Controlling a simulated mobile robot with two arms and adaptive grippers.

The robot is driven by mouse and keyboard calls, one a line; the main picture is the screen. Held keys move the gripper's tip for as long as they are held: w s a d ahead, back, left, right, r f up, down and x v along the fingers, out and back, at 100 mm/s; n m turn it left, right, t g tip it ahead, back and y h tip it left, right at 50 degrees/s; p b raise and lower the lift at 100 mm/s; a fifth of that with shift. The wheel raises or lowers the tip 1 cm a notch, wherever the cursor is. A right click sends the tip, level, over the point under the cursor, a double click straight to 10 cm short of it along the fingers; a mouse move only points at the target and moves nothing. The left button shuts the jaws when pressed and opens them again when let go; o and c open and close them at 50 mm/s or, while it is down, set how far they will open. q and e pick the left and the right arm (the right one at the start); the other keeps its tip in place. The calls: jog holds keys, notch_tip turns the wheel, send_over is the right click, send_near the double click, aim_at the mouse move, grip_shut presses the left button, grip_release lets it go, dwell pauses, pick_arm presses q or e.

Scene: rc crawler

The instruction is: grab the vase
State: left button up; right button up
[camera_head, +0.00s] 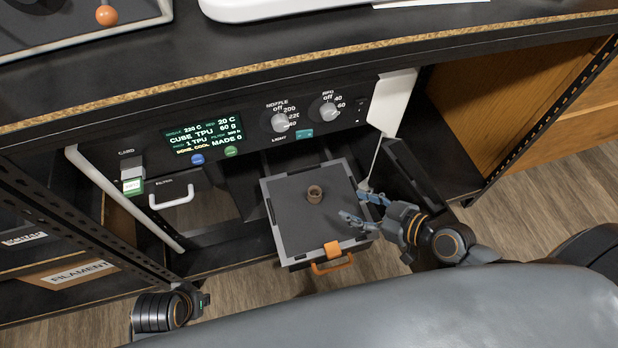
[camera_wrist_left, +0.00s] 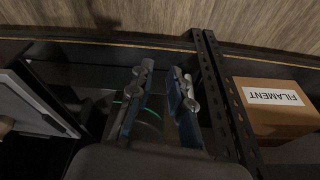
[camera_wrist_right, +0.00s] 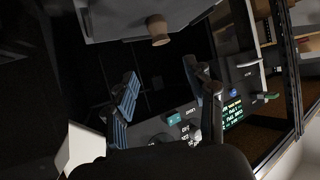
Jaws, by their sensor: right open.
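The vase (camera_head: 314,194) is a small brown cup-like piece standing upright on the dark plate of the pulled-out printer tray (camera_head: 285,243). The right wrist view shows the vase (camera_wrist_right: 158,30) near its top edge, beyond the fingertips. My right gripper (camera_head: 353,206) is open and empty, over the right side of the tray, to the right of the vase and apart from it. Its spread fingers also show in the right wrist view (camera_wrist_right: 160,72).
The printer panel (camera_head: 205,134) with display and knobs is behind the tray, under the worktop edge (camera_head: 240,79). The tray has an orange handle (camera_head: 331,262) in front. An open white-edged door (camera_head: 392,103) stands right. A filament box (camera_wrist_left: 272,108) sits on the left shelf.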

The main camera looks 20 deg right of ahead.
jog(key=w, duration=0.2)
send_near(311, 190)
jog(key=x, duration=0.3)
jog(key=shift+w+d+r+b, duration=0.15)
jog(key=shift+w+b, duration=0.05)
jog(key=shift+b, duration=0.2)
jog(key=b+x, duration=0.1)
jog(key=x, duration=0.4)
jog(key=shift+a+f, duration=0.3)
pick_arm(q)
notch_tip(311, 190, up, 6)
jog(key=shift+a, duration=0.1)
pick_arm(e)
jog(key=c, duration=0.9)
